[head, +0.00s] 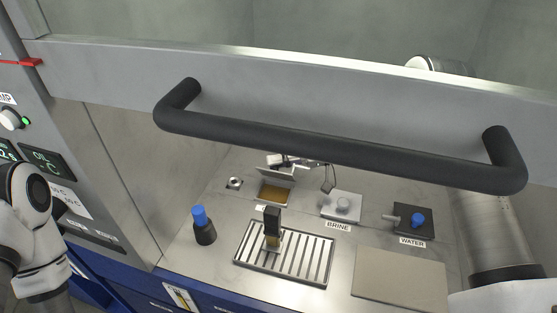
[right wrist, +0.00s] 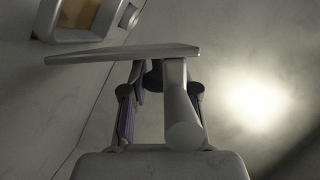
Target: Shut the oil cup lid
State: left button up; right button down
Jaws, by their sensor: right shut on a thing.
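The oil cup (head: 273,193) is a square opening with brown-yellow oil, at the back of the bench in the head view. Its metal rim also shows at the top left of the right wrist view (right wrist: 55,36). The grey lid (head: 279,176) stands tilted up at the cup's back side, open. In the right wrist view the lid (right wrist: 110,54) is a thin plate seen nearly edge-on, with a round bar handle (right wrist: 182,115). My right gripper (right wrist: 160,92) is shut on this handle; in the head view it is small and partly behind the sash handle. My left gripper is out of view.
A sash with a black bar handle (head: 340,150) crosses the front. A blue-capped bottle (head: 204,228), a slatted drip tray (head: 247,262) with a black-topped object (head: 271,217), the brine cup (head: 342,206), the water block (head: 412,220) and a beige mat (head: 400,282) stand on the bench.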

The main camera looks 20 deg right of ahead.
aim_at(281, 175)
jog(key=shift+s+a, duration=0.1)
jog(key=shift+s, duration=0.05)
jog(key=shift+s+a+f+p, duration=0.2)
jog(key=shift+s+a+p, duration=0.25)
jog(key=shift+p, duration=0.4)
jog(key=shift+s+a+f+n+p, duration=0.15)
jog(key=shift+s+n+p, duration=0.15)
jog(key=shift+s+n, duration=0.15)
jog(key=shift+s+a+f+h, duration=0.3)
jog(key=shift+s+a+f, duration=0.15)
jog(key=shift+s+f, duration=0.25)
jog(key=shift+f, duration=0.1)
jog(key=c, duration=0.9)
grip_release()
jog(key=shift+w, duration=0.1)
jog(key=shift+w+d+r, duration=0.1)
jog(key=shift+w+r, duration=0.05)
jog(key=shift+r, duration=0.1)
